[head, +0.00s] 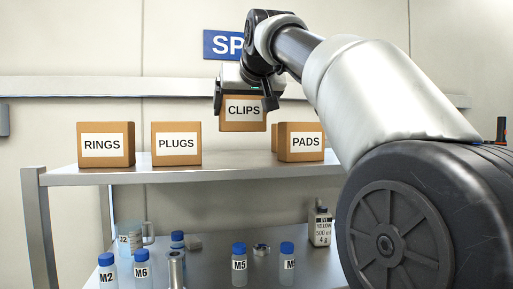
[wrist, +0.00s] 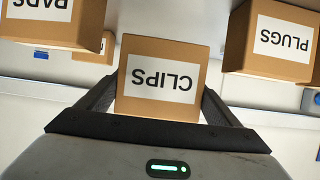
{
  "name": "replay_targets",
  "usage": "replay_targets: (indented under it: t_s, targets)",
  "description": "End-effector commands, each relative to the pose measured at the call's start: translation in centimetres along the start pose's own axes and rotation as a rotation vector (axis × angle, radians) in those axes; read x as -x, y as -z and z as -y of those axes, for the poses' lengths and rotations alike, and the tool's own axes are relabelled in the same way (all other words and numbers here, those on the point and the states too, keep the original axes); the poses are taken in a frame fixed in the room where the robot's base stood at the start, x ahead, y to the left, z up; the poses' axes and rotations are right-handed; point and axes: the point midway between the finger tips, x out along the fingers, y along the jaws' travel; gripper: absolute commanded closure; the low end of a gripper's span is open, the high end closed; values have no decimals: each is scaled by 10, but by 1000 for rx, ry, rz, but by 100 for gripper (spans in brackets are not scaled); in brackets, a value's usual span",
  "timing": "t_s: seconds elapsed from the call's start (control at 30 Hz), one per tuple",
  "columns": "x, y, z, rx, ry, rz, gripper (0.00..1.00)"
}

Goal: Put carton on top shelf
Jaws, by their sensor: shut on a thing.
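A brown carton labelled CLIPS (head: 243,117) is held between the two fingers of my gripper (head: 243,100). My gripper reaches over the top shelf (head: 230,172) and is shut on this carton. In the head view the carton's bottom is above the shelf surface, between the PLUGS carton (head: 176,144) and the PADS carton (head: 301,142). In the wrist view the CLIPS carton (wrist: 162,78) appears upside down, with a finger along each side. The gap under the carton cannot be measured exactly.
A RINGS carton (head: 105,145) stands at the shelf's left. Another carton (head: 275,138) shows partly behind PADS; it also shows in the wrist view (wrist: 98,48).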

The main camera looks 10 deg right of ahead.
Motion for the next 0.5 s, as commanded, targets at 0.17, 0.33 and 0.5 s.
replay_targets:
  t_s: [0.17,0.33,0.5]
  targets:
    - [-11,-26,0,0,-1,-2,46]
    - [-18,-45,0,0,-1,-1,46]
    - [-26,-65,0,0,0,-3,46]
